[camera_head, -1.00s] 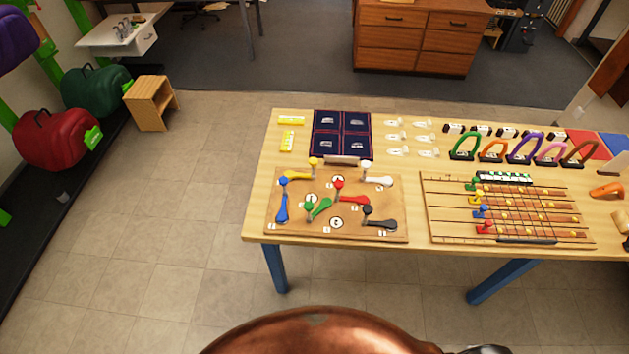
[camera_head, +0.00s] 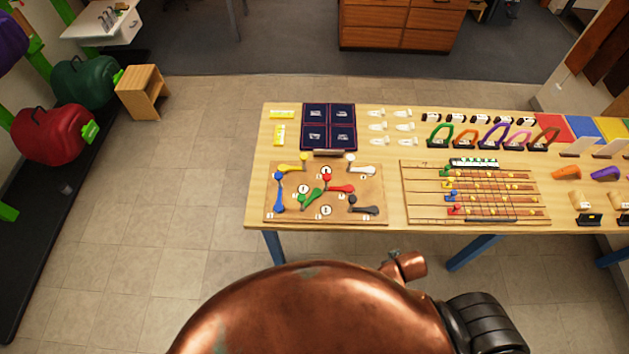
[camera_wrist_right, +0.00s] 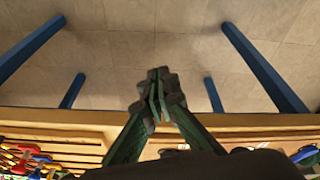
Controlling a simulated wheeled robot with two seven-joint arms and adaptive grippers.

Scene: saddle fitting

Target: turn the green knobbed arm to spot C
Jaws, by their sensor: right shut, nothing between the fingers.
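The green knobbed arm (camera_head: 311,197) lies on a brown wooden board (camera_head: 349,216) on the table's left part, its length slanting from lower left to upper right. Blue (camera_head: 279,192), yellow (camera_head: 292,168), red (camera_head: 340,188), white (camera_head: 362,168) and black (camera_head: 364,208) arms surround it. Small white round marks (camera_head: 326,210) lie on the board; their letters are too small to read. My right gripper (camera_wrist_right: 158,92) is shut and empty in the right wrist view, in front of the table edge and apart from the board. My left gripper is out of view.
A board with wires and coloured pieces (camera_head: 475,216) lies right of the arm board. A dark blue panel (camera_head: 329,126) and yellow blocks (camera_head: 280,134) stand behind it. In the wrist view, the table edge (camera_wrist_right: 250,120) is close to the fingers. The floor in front is clear.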

